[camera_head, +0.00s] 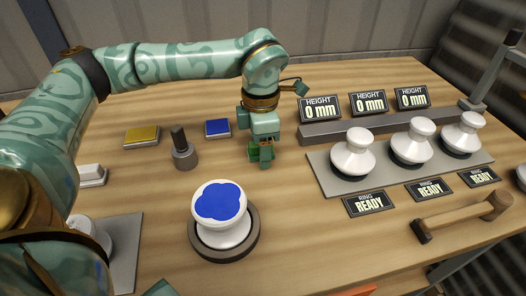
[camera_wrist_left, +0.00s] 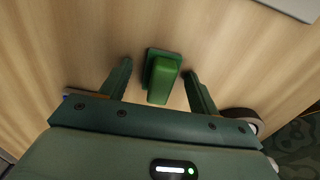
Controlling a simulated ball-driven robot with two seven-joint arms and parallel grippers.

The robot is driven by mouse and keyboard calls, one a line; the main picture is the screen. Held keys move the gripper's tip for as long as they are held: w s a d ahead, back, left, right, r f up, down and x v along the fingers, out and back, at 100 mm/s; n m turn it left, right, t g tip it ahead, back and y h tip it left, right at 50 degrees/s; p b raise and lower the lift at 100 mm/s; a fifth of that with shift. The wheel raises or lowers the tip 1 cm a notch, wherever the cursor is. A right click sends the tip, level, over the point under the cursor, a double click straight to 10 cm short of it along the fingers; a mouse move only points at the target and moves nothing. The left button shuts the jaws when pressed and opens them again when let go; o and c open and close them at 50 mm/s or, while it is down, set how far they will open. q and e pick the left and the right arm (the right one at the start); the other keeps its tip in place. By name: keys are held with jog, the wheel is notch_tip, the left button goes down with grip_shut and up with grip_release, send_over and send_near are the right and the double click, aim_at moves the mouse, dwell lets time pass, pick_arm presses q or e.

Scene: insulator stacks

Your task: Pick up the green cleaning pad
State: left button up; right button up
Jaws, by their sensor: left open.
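The green cleaning pad (camera_wrist_left: 162,80) is a green block on a wider, darker green base, lying on the wooden table. In the head view the green pad (camera_head: 253,152) is partly hidden by my left gripper (camera_head: 264,158). My left gripper is open and points down over it. In the left wrist view the pad lies between the two fingers, with a gap visible on each side. The right gripper is not seen.
Yellow (camera_head: 142,135) and blue (camera_head: 217,127) pads lie left of the gripper, near a dark-handled tool (camera_head: 183,150). A blue-topped white insulator (camera_head: 220,212) stands in front. Several white insulators (camera_head: 353,155) stand on a plate at right. A mallet (camera_head: 460,215) lies front right.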

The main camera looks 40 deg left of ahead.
pick_arm(q)
jog(key=shift+r, duration=0.15)
jog(key=c, duration=1.1)
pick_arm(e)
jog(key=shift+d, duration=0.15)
pick_arm(q)
jog(key=shift+r, duration=0.2)
jog(key=r+p, duration=0.1)
jog(key=r, duration=0.1)
jog(key=r+p, duration=0.1)
jog(key=r, duration=0.1)
jog(key=shift+s+d, duration=0.15)
jog(key=shift+s, duration=0.05)
jog(key=s+d+r+p, duration=0.1)
jog(key=s+d+r, duration=0.1)
jog(key=s+r, duration=0.1)
jog(key=s+d+r+p, duration=0.2)
jog(key=s+d, duration=0.1)
jog(key=s, duration=0.1)
jog(key=s+d+r+p, duration=0.1)
jog(key=s+d+r, duration=0.2)
jog(key=s, duration=0.1)
jog(key=shift+r, duration=0.3)
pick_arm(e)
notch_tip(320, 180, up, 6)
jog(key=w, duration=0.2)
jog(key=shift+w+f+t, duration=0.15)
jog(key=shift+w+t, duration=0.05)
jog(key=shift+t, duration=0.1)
